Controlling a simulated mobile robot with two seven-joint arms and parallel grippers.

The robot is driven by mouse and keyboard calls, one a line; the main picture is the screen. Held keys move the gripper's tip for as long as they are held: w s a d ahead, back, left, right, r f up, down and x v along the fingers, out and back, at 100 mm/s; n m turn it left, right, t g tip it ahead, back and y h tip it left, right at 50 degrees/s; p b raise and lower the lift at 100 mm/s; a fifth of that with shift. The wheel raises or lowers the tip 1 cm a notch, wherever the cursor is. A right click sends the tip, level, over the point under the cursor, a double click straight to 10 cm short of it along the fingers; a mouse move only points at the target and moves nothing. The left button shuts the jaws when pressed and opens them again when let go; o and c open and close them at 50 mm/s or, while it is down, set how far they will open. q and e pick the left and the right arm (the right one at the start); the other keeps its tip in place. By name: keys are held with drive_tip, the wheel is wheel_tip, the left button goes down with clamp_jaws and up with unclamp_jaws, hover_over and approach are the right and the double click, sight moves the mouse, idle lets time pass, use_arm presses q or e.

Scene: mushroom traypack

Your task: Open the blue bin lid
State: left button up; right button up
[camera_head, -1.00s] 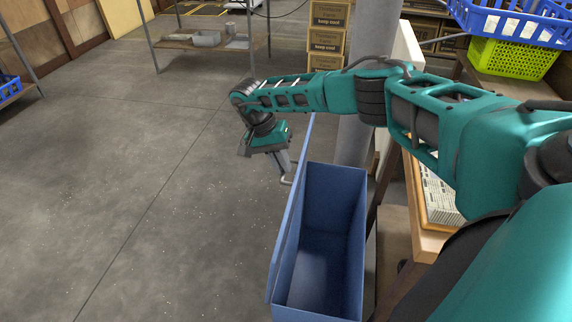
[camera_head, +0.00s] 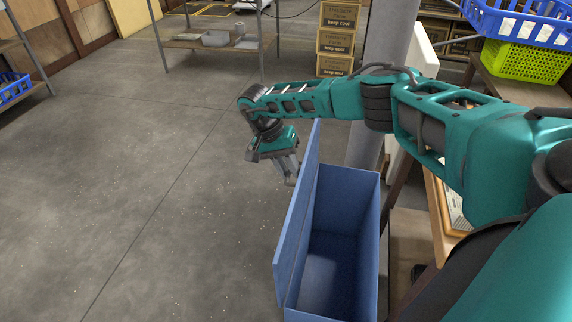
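The blue bin (camera_head: 361,225) stands on the floor in the lower middle of the head view, and I see down into its empty-looking inside. Its blue lid (camera_head: 297,225) is swung up and back, standing nearly upright along the bin's left side. My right gripper (camera_head: 291,176) hangs from the teal arm, pointing down just left of the lid's far end. Its fingers are small and partly against the lid's edge in the picture, so I cannot tell whether they touch it or are open. My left gripper is not in the view.
A wooden table (camera_head: 448,232) stands right of the bin, and a grey pillar (camera_head: 390,50) rises behind it. Blue (camera_head: 515,22) and green baskets (camera_head: 524,62) are at the upper right. Cartons (camera_head: 337,42) and a shelf (camera_head: 215,42) stand at the back. The floor to the left is clear.

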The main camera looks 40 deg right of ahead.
drive_tip(key=shift+o, duration=1.1)
drive_tip(key=shift+w+a+r, duration=0.1)
drive_tip(key=shift+r, duration=0.1)
use_arm(q)
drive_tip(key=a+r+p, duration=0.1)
drive_tip(key=p, duration=0.1)
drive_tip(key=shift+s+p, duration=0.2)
drive_tip(key=shift+p, duration=0.1)
use_arm(e)
drive_tip(key=v, duration=1.3)
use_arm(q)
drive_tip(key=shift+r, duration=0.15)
use_arm(e)
drive_tip(key=shift+f, duration=0.1)
